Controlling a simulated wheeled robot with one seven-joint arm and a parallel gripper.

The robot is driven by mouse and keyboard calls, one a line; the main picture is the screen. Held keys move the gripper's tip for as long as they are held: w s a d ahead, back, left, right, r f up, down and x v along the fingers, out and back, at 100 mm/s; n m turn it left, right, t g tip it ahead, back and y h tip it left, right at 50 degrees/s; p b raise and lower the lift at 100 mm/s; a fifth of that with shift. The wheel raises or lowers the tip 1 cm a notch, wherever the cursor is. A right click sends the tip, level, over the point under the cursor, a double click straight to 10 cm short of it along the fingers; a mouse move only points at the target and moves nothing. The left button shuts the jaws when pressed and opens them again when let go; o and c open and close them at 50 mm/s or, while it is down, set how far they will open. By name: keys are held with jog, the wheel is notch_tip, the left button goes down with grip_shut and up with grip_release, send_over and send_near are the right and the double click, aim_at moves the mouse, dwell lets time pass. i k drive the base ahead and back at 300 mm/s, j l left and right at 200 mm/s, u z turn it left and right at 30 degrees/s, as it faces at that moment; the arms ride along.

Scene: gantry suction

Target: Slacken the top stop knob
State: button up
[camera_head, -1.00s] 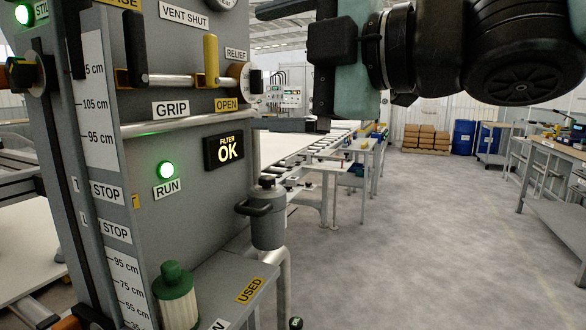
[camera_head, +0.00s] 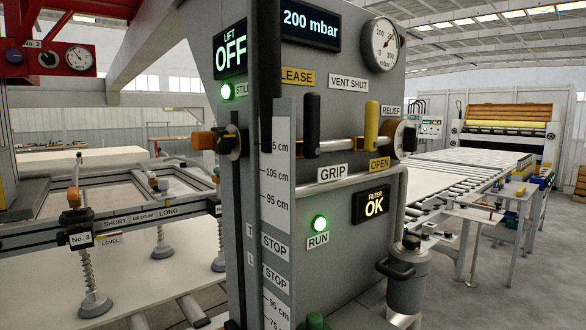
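An orange-tipped knob (camera_head: 204,140) with a dark round collar sits on the left edge of the grey control column (camera_head: 345,205), beside the cm scale (camera_head: 278,170), above the 105 cm mark. It appears to be the top stop knob, though no label on it is readable. The frame does not show whether it is tight or loose. Two STOP labels, an upper one (camera_head: 274,246) and a lower one (camera_head: 275,278), are on the column below it. My gripper is not in view.
A black handle (camera_head: 312,120) and a yellow handle (camera_head: 371,122) stick out from the column's front. A filter canister (camera_head: 407,275) stands at its right. A suction frame (camera_head: 110,225) with No. 3 cup spans the left. A roller conveyor (camera_head: 465,175) runs behind right.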

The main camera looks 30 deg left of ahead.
aim_at(223, 142)
jog(key=u, duration=1.55)
